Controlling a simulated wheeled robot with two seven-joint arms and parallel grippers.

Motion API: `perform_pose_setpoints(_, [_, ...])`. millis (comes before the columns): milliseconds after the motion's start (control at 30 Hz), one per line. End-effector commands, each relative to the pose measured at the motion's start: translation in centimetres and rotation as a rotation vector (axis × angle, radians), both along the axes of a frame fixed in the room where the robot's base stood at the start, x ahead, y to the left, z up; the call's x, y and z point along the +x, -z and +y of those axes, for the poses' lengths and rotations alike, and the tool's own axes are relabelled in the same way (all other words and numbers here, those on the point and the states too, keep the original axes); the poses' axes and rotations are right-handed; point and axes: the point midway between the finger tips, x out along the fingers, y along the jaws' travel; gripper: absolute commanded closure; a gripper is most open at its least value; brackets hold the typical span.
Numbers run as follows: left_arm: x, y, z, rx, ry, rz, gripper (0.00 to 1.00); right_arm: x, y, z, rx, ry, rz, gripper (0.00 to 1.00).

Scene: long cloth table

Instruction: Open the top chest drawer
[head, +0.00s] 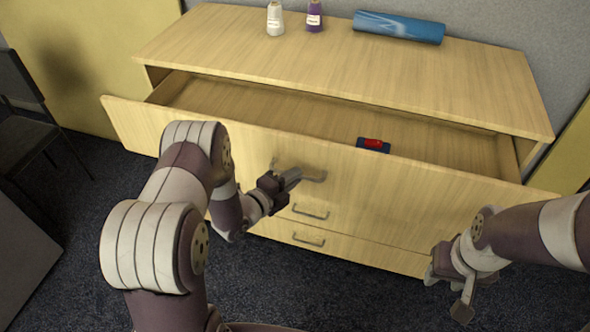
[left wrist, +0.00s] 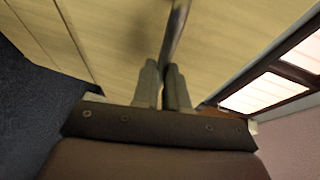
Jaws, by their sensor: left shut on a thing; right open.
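The wooden chest (head: 350,60) stands ahead against the wall. Its top drawer (head: 400,195) is pulled well out, and its inside shows in the head view. My left gripper (head: 292,178) is at the front of this drawer, shut on its handle (head: 313,174). In the left wrist view, the handle (left wrist: 176,35) runs down between the two fingers (left wrist: 163,85) against the wooden front. My right gripper (head: 462,290) is open and empty, low at the right, apart from the chest.
A small dark blue and red object (head: 373,145) lies in the open drawer. Lower drawers (head: 308,238) look shut. A dark chair (head: 30,115) stands left.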

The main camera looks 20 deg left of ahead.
Motion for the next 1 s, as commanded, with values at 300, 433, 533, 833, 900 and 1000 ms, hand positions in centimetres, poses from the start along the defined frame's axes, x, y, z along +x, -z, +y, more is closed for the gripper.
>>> perform_pose_setpoints(300, [-4.6,-0.1,0.2,0.000,0.000,-0.001,1.00,0.0,-0.7,0.0,0.000,0.000,0.000,0.57])
perform_pose_setpoints(433, [-5.5,-0.1,0.2,-0.001,0.001,-0.001,1.00,0.0,-0.7,0.0,0.000,0.000,0.000,0.57])
perform_pose_setpoints(533, [-5.9,-0.1,0.2,-0.001,0.001,-0.002,1.00,0.0,-0.8,0.0,0.000,0.000,0.000,0.57])
perform_pose_setpoints(833, [-6.0,-0.1,0.2,0.000,0.002,-0.002,1.00,0.0,-0.8,0.0,0.000,0.000,0.000,0.57])
perform_pose_setpoints(900, [-6.0,-0.1,0.2,0.000,0.002,-0.002,1.00,0.0,-0.8,0.0,0.000,0.000,0.000,0.57])
perform_pose_setpoints(1000, [-6.0,-0.1,0.2,0.000,0.001,-0.002,0.63,0.0,-0.8,0.0,0.000,0.000,0.000,0.57])
